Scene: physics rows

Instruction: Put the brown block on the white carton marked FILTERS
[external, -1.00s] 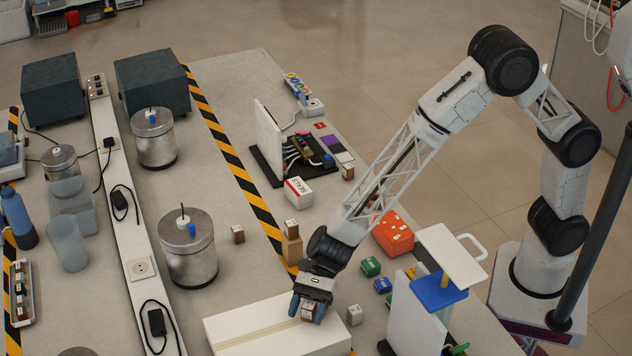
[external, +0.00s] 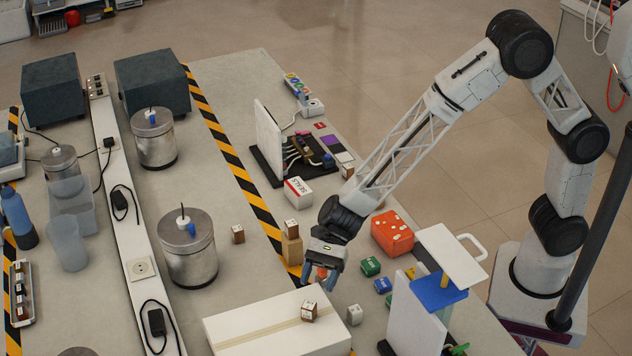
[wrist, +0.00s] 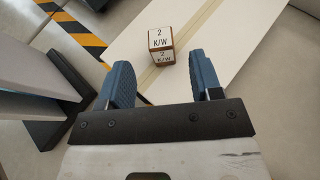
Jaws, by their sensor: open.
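A brown block (external: 309,311) with a white top label sits on the large white carton (external: 255,333), near its right end. In the wrist view the block (wrist: 160,44) shows the label "2 K/W" and rests on the carton (wrist: 220,40) beside its tape strip. No FILTERS marking is legible on the carton from these views. My gripper (external: 321,279) is above and behind the block in the external view, apart from it. In the wrist view my gripper (wrist: 163,85) has its blue fingers wide apart with nothing between them, and the block lies beyond the fingertips.
A small grey block (external: 354,314) stands just right of the carton. Brown blocks (external: 291,241) stand behind it near the striped tape. A white SEALS box (external: 298,191), an orange box (external: 392,233) and a white upright panel (external: 415,318) stand nearby.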

